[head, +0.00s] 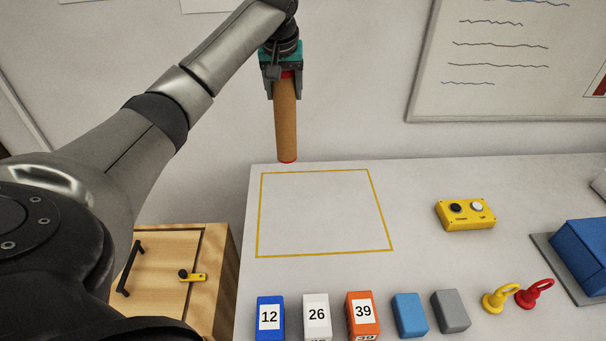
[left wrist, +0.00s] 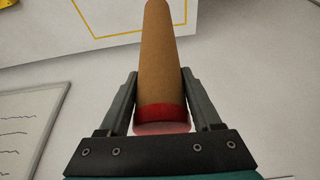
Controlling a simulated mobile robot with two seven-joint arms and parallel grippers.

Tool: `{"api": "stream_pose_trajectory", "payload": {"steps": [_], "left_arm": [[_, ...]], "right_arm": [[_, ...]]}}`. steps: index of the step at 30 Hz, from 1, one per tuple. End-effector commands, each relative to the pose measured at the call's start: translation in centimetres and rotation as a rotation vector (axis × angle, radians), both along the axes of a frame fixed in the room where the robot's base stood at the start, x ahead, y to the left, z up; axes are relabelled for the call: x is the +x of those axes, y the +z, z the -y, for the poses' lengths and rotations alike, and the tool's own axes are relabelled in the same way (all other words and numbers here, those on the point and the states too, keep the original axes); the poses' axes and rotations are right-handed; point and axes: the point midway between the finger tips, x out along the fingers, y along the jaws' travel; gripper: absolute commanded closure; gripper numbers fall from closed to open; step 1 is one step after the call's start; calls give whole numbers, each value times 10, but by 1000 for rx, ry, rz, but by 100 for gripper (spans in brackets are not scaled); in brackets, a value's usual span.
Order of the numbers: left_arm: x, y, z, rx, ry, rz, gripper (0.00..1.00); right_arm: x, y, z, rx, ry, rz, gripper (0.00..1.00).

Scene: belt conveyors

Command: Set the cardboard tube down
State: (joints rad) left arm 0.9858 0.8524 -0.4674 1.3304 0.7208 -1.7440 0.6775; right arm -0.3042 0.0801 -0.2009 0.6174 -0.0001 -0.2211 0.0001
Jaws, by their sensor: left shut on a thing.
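The cardboard tube (head: 286,122) is brown with red ends and hangs upright below my left gripper (head: 285,92). My left gripper is shut on it near its upper end. In the head view, the tube's lower end shows just at the far edge of the table, behind the yellow outlined square (head: 330,215); I cannot tell its height above the surface. In the left wrist view, the tube (left wrist: 158,60) lies between both fingers (left wrist: 158,95), its red band close to the palm. The outlined square is empty. My right gripper is not in view.
The table (head: 420,270) holds a yellow button box (head: 466,214), numbered blocks (head: 316,316), plain blocks (head: 409,314), yellow and red ring-topped pieces (head: 533,293) and a blue container (head: 585,250). A wooden cabinet (head: 175,275) stands at the left. A whiteboard (head: 510,65) hangs behind.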

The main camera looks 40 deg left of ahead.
Motion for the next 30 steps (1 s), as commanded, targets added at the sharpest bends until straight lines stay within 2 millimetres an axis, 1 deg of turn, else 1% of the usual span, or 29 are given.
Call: {"api": "stream_pose_trajectory", "payload": {"steps": [1,3,9,12,15,20,24,27,30], "left_arm": [[-2,-16,0,2,-1,-7,100],[-2,-36,0,1,0,-7,100],[-2,-89,0,0,0,-5,100],[-1,-111,0,0,1,-4,100],[-1,-127,0,1,0,-3,100],[0,-138,0,0,-1,-1,100],[-1,-160,1,-1,-1,-3,100],[-1,-173,0,0,0,-1,100],[0,-178,0,1,0,1,100]], "right_arm": [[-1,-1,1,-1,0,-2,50],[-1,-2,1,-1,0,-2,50],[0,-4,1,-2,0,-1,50],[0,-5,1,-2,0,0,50],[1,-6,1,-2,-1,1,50],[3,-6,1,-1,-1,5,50],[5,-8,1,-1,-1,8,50],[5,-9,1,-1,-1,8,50],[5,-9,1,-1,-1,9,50]]}}
